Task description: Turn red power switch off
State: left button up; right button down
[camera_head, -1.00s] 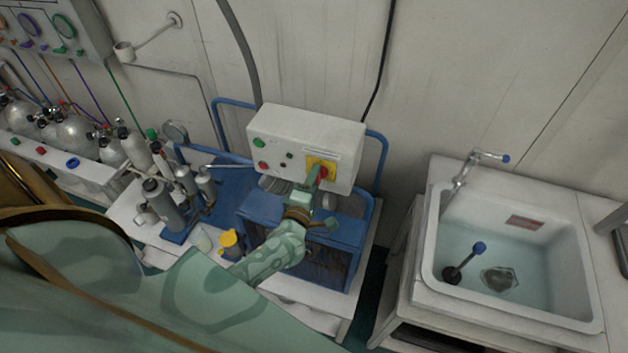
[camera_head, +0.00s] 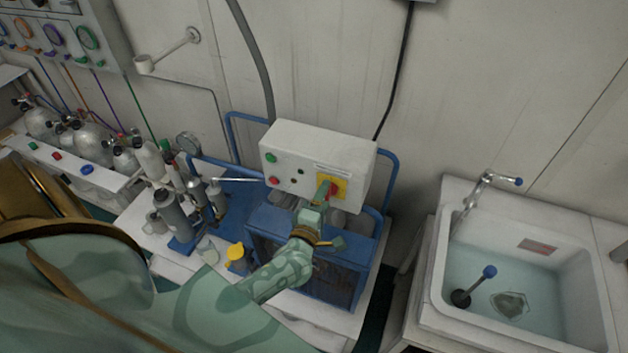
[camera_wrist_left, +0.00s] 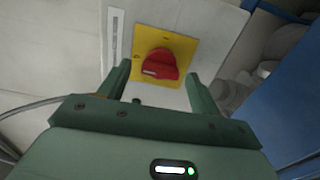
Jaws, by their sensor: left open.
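The red power switch (camera_wrist_left: 160,64) is a rotary knob on a yellow square plate (camera_wrist_left: 183,46), on the front of a white control box (camera_head: 300,152). In the head view the red knob (camera_head: 334,188) shows just beyond my left gripper (camera_head: 328,188). In the left wrist view my left gripper (camera_wrist_left: 156,82) is open, with one finger on each side below the knob and a gap between them. The knob lies between and slightly ahead of the fingertips; I see no clear contact. My right gripper is not in view.
The box also has a green button (camera_head: 271,158) and a red button (camera_head: 273,180). It stands above a blue compressor unit (camera_head: 345,262).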

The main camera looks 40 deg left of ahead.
pick_arm(q)
jog(key=b+v, duration=0.1)
jog(key=v, duration=1.4)
jog(key=shift+s, duration=0.4)
jog(key=shift+d, duration=0.15)
